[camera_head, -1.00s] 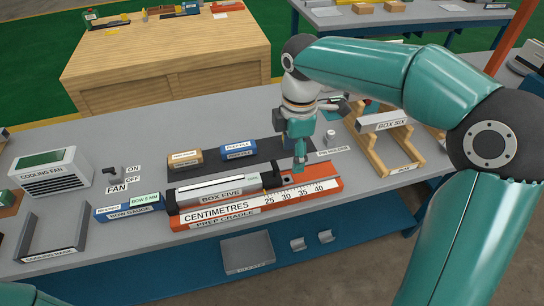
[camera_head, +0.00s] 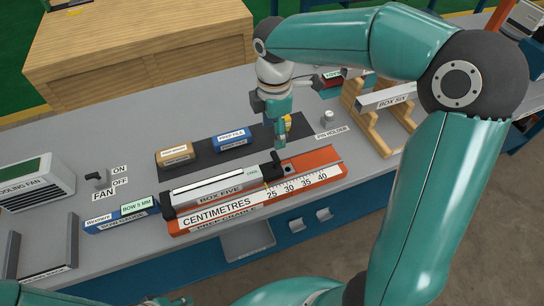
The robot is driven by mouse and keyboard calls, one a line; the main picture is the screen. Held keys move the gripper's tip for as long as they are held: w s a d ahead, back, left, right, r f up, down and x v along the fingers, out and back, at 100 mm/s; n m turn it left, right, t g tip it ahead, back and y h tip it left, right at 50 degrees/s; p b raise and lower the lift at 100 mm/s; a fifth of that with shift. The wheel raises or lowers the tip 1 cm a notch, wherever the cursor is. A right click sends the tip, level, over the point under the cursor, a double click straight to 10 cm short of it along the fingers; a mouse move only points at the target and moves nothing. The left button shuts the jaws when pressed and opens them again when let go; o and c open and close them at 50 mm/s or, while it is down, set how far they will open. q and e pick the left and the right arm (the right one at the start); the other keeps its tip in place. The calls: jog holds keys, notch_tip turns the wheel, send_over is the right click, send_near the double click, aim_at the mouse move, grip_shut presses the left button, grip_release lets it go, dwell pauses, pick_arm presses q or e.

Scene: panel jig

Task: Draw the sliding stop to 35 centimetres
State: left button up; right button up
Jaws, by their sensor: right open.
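The orange prep cradle (camera_head: 318,164) lies on the grey bench, with a white centimetre scale (camera_head: 300,184) marked 25 to 40 along its front. The dark sliding stop (camera_head: 271,170) sits on the rail near the 25 mark, at the right end of the silver panel labelled BOX FIVE (camera_head: 215,187). A dark upright piece rises from the stop. My right gripper (camera_head: 280,143) points down just behind and above that piece, open and apparently apart from it; its far finger is hidden. A teal part of my left arm shows at the bottom edge; its fingers are not clear.
Blue (camera_head: 231,138) and brown (camera_head: 174,154) labelled blocks stand on a dark mat behind the cradle. A pin holder (camera_head: 328,119) and a wooden rack (camera_head: 372,128) holding BOX SIX are to the right. The rail right of the stop is clear.

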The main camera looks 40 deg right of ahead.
aim_at(274, 156)
notch_tip(274, 156, down, 11)
jog(key=shift+s+f, duration=0.1)
dwell(0.3)
grip_shut()
